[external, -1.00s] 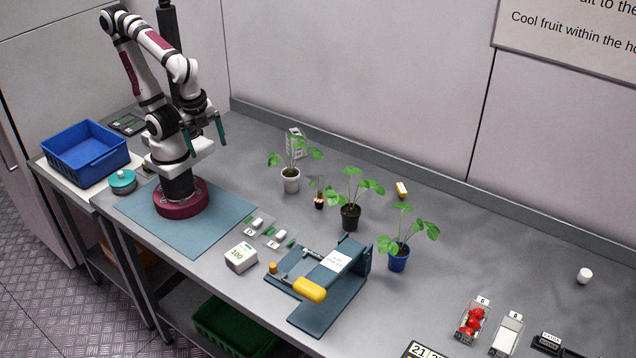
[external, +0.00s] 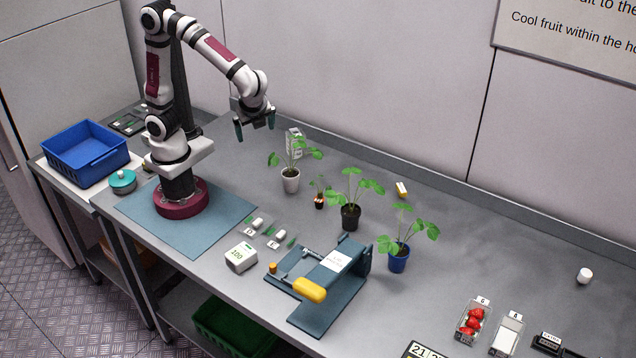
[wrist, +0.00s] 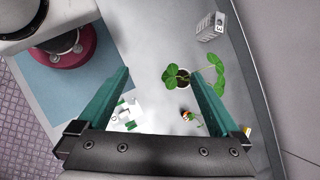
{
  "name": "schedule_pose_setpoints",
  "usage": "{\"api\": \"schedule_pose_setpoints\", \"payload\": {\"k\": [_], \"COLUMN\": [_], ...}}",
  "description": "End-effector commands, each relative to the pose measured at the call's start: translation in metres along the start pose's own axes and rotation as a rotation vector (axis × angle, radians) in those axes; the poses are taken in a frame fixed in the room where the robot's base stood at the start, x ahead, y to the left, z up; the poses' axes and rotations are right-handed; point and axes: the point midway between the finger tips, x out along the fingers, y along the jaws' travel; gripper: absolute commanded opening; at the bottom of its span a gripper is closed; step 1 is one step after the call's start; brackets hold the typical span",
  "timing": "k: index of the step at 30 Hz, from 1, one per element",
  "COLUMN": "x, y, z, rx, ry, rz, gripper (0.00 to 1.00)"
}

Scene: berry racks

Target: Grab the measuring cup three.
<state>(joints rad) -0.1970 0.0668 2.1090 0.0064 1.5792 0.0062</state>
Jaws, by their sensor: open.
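No thing in view can be clearly made out as a measuring cup. A pale slotted box with a "3" label (wrist: 212,27) stands at the top right of the wrist view. It also shows in the external view (external: 293,137), partly hidden behind a plant in a white pot (external: 291,181). Small white pieces with labels (external: 257,223) lie on the bench in front; their labels are too small to read surely. My gripper (external: 255,128) is open and empty, raised above the bench left of the box.
Plants in a black pot (external: 350,218) and a blue pot (external: 398,262) stand right of the white pot. A blue stand with a yellow handle (external: 310,290) is near the front edge. A blue crate (external: 86,152) is at left. The back right bench is mostly clear.

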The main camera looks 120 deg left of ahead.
Motion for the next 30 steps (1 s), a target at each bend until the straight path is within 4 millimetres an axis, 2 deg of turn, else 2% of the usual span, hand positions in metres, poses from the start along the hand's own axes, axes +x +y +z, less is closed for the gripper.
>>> {"api": "schedule_pose_setpoints", "payload": {"k": [1,3,6,9,12,14,17,24,30], "x": [0.016,0.045,0.096,0.14,0.166,0.174,0.191,0.243,0.267], "y": [-0.032,-0.077,-0.125,-0.153,-0.165,-0.167,-0.167,-0.165,-0.163], "z": [-0.007,-0.013,-0.017,-0.017,-0.016,-0.014,-0.002,0.037,0.052], "rx": [0.012,0.04,0.085,0.126,0.15,0.156,0.158,0.158,0.159], "ry": [-0.106,-0.254,-0.433,-0.557,-0.621,-0.637,-0.643,-0.64,-0.639], "rz": [0.014,0.023,0.044,0.061,0.07,0.074,0.077,0.077,0.077], "gripper": [1.0,1.0,1.0,1.0,1.0,1.0,1.0,1.0,1.0]}}
